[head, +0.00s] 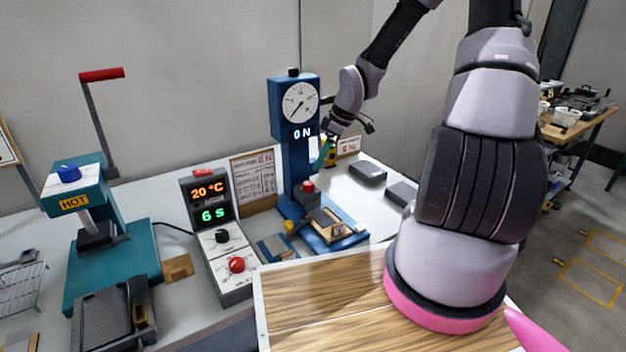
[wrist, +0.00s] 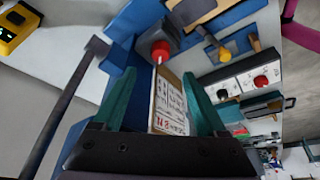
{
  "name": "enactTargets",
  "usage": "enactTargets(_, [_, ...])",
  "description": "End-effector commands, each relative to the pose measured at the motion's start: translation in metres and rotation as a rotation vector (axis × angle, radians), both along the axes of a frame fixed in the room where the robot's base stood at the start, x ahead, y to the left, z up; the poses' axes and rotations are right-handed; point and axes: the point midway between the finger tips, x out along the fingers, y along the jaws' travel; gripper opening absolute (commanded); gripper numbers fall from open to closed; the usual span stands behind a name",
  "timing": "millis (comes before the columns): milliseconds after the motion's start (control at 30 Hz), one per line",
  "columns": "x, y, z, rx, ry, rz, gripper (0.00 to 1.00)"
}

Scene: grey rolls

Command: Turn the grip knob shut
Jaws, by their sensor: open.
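A blue test stand (head: 294,155) with a round dial and a "0 N" readout stands at the back of the white table. A red knob (head: 308,186) on a grey block sits low at its column; I take it to be the grip knob. In the wrist view the red knob (wrist: 160,50) lies just beyond and between the fingertips. My gripper (head: 322,158) is beside the column, above and to the right of the knob. Its two teal fingers (wrist: 158,74) are wide apart with nothing between them. No contact with the knob shows.
A control box (head: 222,245) reading 20 °C and 6 s has its own black and red knobs. A teal "HOT" press (head: 100,235) stands left. A wooden piece (head: 325,218) lies on the stand's base. A dark bar (wrist: 65,105) runs close by the left finger.

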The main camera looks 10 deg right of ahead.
Motion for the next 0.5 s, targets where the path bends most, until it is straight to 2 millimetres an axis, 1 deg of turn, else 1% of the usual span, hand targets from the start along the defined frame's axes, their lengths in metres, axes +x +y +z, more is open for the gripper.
enactTargets(100, [0.002, 0.009, -0.02, 0.0, 0.005, 0.005, 0.74])
enactTargets(300, [0.009, 0.021, -0.054, -0.001, 0.005, 0.002, 0.74])
enactTargets(400, [0.011, 0.026, -0.068, -0.001, 0.005, 0.0, 0.74])
enactTargets(500, [0.014, 0.029, -0.077, -0.001, 0.003, -0.001, 0.74])
